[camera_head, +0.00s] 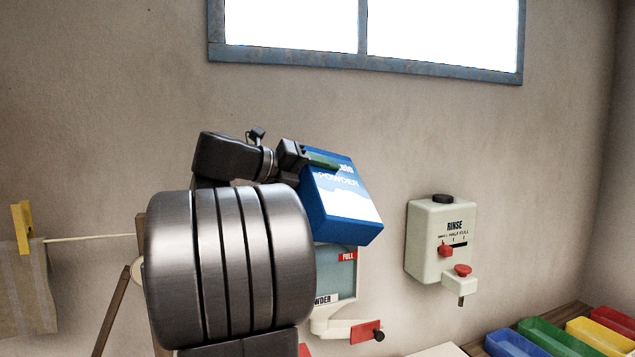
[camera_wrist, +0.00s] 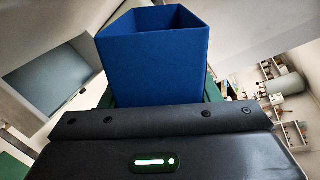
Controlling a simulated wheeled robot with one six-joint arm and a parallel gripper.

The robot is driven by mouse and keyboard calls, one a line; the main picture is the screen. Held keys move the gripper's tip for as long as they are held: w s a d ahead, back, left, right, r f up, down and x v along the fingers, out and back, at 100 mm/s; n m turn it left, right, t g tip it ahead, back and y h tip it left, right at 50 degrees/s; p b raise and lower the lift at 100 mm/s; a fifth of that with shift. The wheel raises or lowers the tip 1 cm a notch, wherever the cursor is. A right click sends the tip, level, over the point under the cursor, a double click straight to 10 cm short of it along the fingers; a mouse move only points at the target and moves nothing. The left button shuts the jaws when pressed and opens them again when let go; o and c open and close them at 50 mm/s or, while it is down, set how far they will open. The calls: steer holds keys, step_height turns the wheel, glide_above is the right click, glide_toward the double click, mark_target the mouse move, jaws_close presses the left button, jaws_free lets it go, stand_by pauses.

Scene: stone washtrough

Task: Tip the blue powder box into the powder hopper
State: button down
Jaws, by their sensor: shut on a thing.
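The blue powder box (camera_head: 340,205), with white lettering and a white lower patch, is held tilted in the head view. My gripper (camera_head: 318,160) is shut on it near its upper end. In the wrist view the box (camera_wrist: 152,65) stands beyond my gripper's dark body, with an open end showing at the top. The powder hopper (camera_head: 340,272) is on the wall below the box, with a clear window, a red FULL label and a spout with a red handle. Its top and left side are hidden behind the box and my arm, so I cannot tell whether they touch.
A white rinse dispenser (camera_head: 428,240) with red knobs hangs on the wall to the right. Blue, green, yellow and red trays (camera_head: 545,338) sit at the lower right. A line with a yellow peg (camera_head: 22,225) and cloth (camera_head: 25,290) is at the left.

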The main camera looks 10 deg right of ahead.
steer(key=shift+s+r+m+t+b, duration=0.2)
steer(key=shift+m+t+b, duration=0.15)
steer(key=shift+b, duration=0.75)
steer(key=shift+r+m+p, duration=0.3)
steer(key=shift+r+m, duration=0.05)
steer(key=shift+r, duration=0.1)
steer(key=shift+w+r+p, duration=0.1)
steer(key=shift+r+p, duration=0.15)
steer(key=shift+p, duration=0.85)
steer(key=shift+f, duration=0.2)
steer(key=shift+f+m+t+b, duration=0.1)
steer(key=shift+m+t+b, duration=0.25)
steer(key=shift+b, duration=0.6)
steer(key=shift+r+m+b, duration=0.35)
steer(key=shift+r+m, duration=0.1)
steer(key=shift+m, duration=0.1)
steer(key=p, duration=0.2)
steer(key=shift+r+p, duration=0.35)
steer(key=shift+r, duration=0.05)
steer(key=shift+p, duration=0.4)
